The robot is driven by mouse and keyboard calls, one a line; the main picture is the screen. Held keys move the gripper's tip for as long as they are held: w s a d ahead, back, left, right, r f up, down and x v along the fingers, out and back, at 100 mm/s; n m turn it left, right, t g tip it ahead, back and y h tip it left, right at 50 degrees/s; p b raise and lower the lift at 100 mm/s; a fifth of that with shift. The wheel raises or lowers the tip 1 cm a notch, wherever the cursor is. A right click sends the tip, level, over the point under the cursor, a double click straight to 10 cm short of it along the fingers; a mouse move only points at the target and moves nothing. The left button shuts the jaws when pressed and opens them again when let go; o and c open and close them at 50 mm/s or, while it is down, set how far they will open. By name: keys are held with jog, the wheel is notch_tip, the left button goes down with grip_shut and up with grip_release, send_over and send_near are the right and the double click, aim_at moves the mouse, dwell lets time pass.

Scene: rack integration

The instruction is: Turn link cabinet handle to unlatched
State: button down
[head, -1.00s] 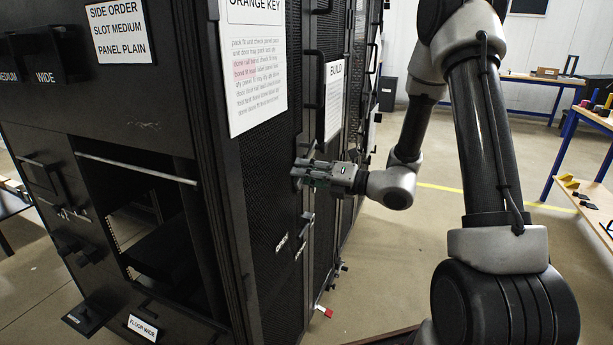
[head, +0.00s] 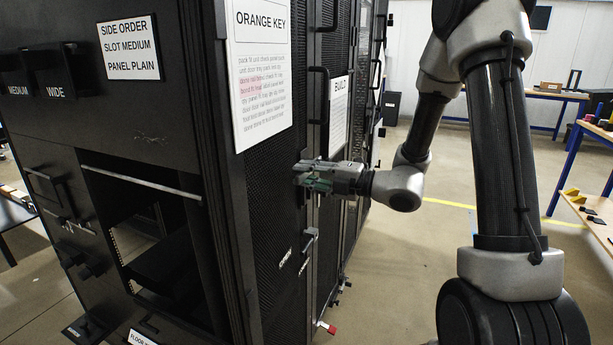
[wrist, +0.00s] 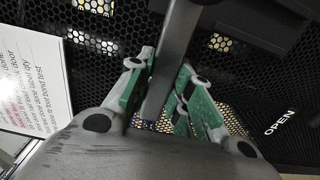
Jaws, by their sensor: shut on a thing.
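My gripper (head: 308,176) is at the mesh door of the black cabinet (head: 262,215), just below the white printed sheets. In the wrist view my gripper (wrist: 165,80) has its green-padded fingers on both sides of a grey handle bar (wrist: 178,42) and is shut on it. The bar runs from the top of the wrist view down between the fingers. Its lower end is hidden by the gripper body.
A second grey handle (head: 309,240) sits on the cabinet below my gripper, beside small white labels. An ORANGE KEY sheet (head: 262,70) and a BUILD sheet (head: 338,110) hang above. A red-tipped part (head: 327,327) sticks out low down.

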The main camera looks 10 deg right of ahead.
jog(key=shift+r, duration=0.1)
jog(key=c, duration=1.3)
grip_release()
jog(key=shift+o, duration=0.2)
jog(key=shift+d, duration=0.1)
jog(key=v, duration=1.2)
